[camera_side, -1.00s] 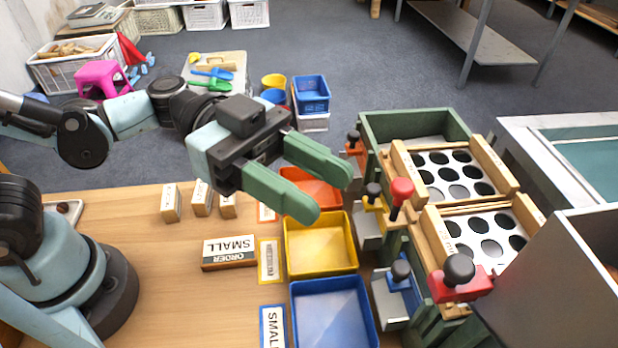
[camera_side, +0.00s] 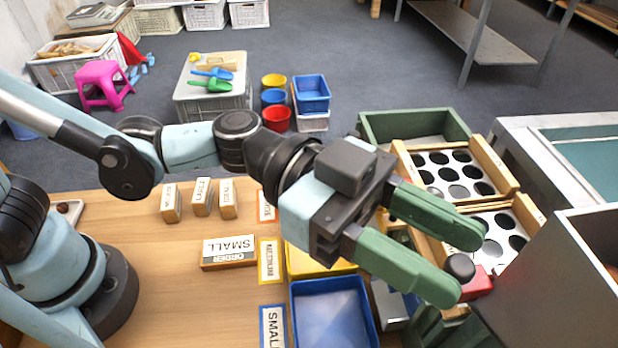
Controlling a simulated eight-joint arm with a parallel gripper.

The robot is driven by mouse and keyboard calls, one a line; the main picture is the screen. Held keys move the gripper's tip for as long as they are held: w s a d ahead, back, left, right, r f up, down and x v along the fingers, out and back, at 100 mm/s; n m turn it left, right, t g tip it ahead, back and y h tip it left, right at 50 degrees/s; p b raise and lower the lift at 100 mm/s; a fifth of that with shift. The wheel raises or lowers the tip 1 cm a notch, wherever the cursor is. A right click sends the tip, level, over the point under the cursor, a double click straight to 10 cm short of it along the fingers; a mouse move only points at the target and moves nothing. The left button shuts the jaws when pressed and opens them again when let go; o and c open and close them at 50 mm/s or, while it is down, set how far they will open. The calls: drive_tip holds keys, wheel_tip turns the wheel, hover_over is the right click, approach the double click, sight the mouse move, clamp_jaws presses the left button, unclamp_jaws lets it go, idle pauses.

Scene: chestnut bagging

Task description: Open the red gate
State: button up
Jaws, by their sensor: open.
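The red gate (camera_side: 480,284) is a red block with a round black knob (camera_side: 460,267) on top, at the lower right by the sorting frame. My gripper (camera_side: 462,264) has two green fingers and is open. Its fingertips reach to the knob, one on the far side and one on the near side of it in the picture. I cannot tell whether they touch it or how high above it they are. The fingers and the gripper body hide the yellow, orange and blue gates, and part of the frame.
Two plates with round holes (camera_side: 437,187) sit in wooden rails behind the fingers. A grey hopper wall (camera_side: 545,275) stands close on the right. A yellow tray (camera_side: 305,262) and a blue tray (camera_side: 330,310) lie below my arm. An order block (camera_side: 229,252) reads SMALL.

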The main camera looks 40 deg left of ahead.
drive_tip(key=shift+d, duration=0.4)
drive_tip(key=shift+c, duration=0.3)
clamp_jaws()
drive_tip(key=shift+s+a, duration=0.1)
drive_tip(key=s+a, duration=0.3)
drive_tip(key=shift+s+a, duration=0.15)
drive_tip(key=shift+a, duration=0.05)
drive_tip(key=shift+o, duration=0.3)
unclamp_jaws()
